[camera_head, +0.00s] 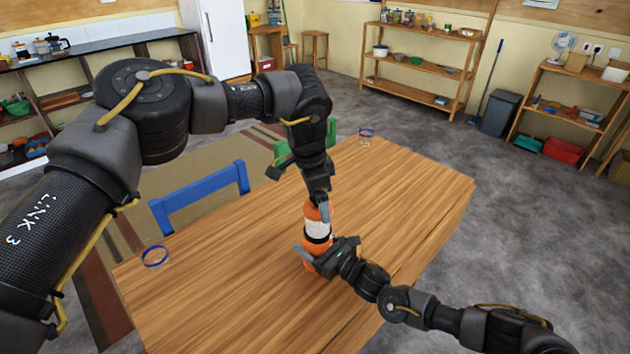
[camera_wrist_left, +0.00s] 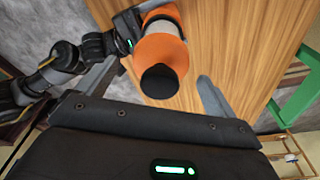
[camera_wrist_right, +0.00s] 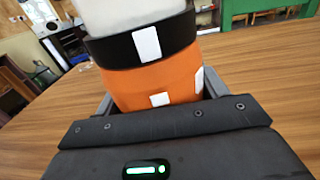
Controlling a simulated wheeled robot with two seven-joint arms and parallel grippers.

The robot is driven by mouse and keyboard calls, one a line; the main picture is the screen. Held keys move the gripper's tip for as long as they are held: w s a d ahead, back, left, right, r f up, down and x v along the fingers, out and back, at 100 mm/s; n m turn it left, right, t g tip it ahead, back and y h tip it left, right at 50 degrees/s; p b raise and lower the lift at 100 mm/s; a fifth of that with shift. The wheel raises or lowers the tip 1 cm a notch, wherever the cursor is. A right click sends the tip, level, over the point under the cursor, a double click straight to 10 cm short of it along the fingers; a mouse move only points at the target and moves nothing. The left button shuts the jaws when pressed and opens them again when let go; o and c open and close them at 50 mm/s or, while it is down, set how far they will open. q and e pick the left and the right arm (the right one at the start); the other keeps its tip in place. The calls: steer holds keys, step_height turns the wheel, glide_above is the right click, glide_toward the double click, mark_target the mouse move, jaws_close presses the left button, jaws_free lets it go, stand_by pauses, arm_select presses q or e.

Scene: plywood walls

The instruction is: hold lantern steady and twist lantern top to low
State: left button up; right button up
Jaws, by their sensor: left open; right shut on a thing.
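The lantern (camera_head: 317,229) stands upright on the wooden table, with an orange base, a black band, a white middle and an orange top. My right gripper (camera_head: 317,256) is shut on its orange lower body, which fills the right wrist view (camera_wrist_right: 150,85) between the fingers. My left gripper (camera_head: 318,208) comes down from above at the lantern's top and is open. In the left wrist view the orange top with its black cap (camera_wrist_left: 160,80) lies between the spread fingers, with a gap at the right finger. White marks show on the black band and orange base in the right wrist view.
The wooden table (camera_head: 230,270) is mostly bare. Blue rings (camera_head: 155,256) and (camera_head: 366,133) lie near its left and far corners. A blue chair (camera_head: 200,195) and a green chair (camera_head: 283,150) stand at the far side. Shelves line the walls.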

arm_select(q)
steer(key=shift+d+f, duration=0.1)
steer(key=shift+f, duration=0.75)
steer(key=c, duration=1.1)
steer(key=shift+w+n, duration=0.1)
steer(key=shift+n, duration=1.3)
steer(key=shift+t, duration=0.3)
steer(key=shift+n, duration=1.4)
